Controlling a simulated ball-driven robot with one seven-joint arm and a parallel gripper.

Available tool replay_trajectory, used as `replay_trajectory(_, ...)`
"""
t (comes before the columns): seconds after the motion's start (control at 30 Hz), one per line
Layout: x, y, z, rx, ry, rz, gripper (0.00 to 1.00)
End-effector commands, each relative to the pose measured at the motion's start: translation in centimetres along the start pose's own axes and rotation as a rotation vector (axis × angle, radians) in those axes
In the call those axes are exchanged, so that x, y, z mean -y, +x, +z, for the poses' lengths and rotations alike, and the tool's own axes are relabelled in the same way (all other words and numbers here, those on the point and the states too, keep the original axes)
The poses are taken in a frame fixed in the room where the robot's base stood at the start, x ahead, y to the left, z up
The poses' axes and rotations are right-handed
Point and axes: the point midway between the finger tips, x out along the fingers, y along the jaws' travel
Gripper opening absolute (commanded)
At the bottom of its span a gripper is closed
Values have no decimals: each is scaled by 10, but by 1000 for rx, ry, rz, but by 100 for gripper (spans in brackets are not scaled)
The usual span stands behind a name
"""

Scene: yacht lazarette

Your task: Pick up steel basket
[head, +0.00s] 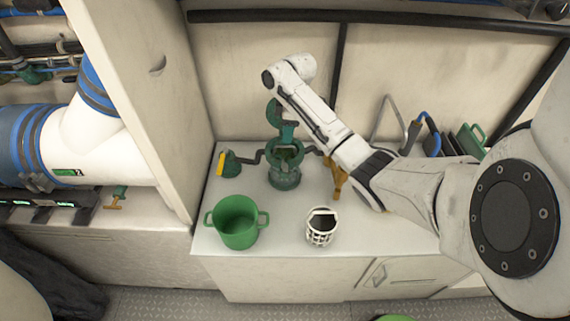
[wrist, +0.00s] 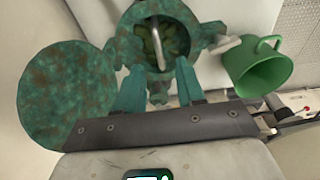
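A green, rust-mottled strainer housing stands open on the counter in the head view (head: 285,172), and the wrist view looks into it (wrist: 147,22). Inside is a dark green interior crossed by a grey metal bar (wrist: 157,42); I cannot tell whether this is the steel basket's handle. A pale lattice basket (head: 320,230) stands upright on the counter at front. I cannot tell which one is the steel basket.
The round lid (wrist: 60,95) hangs open beside the housing. A green bucket (head: 237,222) stands at front left; it also shows in the wrist view (wrist: 262,72). A yellow-handled valve (head: 223,163) is left, a brass fitting (head: 336,180) right. Bare counter (head: 275,235) lies between bucket and lattice basket.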

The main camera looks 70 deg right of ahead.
Motion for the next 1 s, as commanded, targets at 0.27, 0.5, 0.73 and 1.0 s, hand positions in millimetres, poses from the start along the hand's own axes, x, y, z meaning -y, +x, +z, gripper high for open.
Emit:
replay_trajectory(0.27, 0, 24, 0, 0, 1, 1, 38)
replay_trajectory(0.5, -1, 54, 3, 2, 3, -1, 38)
replay_trajectory(0.73, -1, 74, 2, 0, 2, 1, 38)
replay_trajectory(1.0, -1, 75, 1, -1, 1, 2, 33)
